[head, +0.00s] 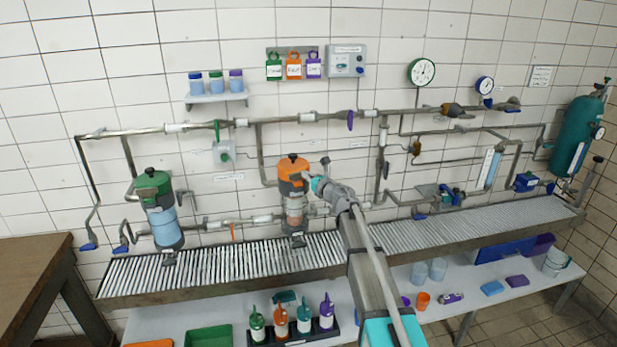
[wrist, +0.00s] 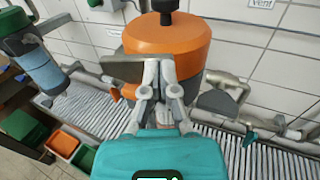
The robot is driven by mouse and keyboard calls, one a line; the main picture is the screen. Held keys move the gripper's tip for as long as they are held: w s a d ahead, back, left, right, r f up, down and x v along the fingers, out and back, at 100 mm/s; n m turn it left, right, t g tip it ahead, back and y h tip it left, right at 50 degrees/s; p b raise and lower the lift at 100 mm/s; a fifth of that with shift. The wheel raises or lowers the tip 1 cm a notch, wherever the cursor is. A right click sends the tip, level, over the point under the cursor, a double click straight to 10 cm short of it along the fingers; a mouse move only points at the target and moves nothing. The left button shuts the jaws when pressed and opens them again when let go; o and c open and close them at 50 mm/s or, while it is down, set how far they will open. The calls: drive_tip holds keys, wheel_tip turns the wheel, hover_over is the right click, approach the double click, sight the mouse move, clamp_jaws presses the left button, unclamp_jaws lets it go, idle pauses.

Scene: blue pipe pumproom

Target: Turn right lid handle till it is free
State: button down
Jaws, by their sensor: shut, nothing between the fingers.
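The right housing has an orange lid (head: 293,166) with a black knob on top. In the wrist view the orange lid (wrist: 165,42) fills the upper middle, with its black knob (wrist: 165,6) cut by the top edge. A flat grey handle-like plate (wrist: 122,68) sticks out on the lid's left side, and a second grey piece (wrist: 217,103) is at its lower right. My gripper (wrist: 158,68) is shut and empty, its fingertips in front of the lid's lower edge, close beside the left plate. Whether they touch cannot be told. The head view shows my gripper (head: 308,181) at the lid's right side.
A green-lidded housing (head: 158,208) stands to the left. Pipes with valves run along the tiled wall behind. A slatted grating (head: 240,258) lies below the housings. A lower shelf holds several bottles (head: 290,318) and bins. A wooden table (head: 32,262) is at far left.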

drive_tip(key=shift+w, duration=0.65)
idle(0.6)
drive_tip(key=s+d, duration=0.6)
drive_tip(key=d, duration=0.6)
drive_tip(key=shift+s+d, duration=0.2)
drive_tip(key=shift+s, duration=0.1)
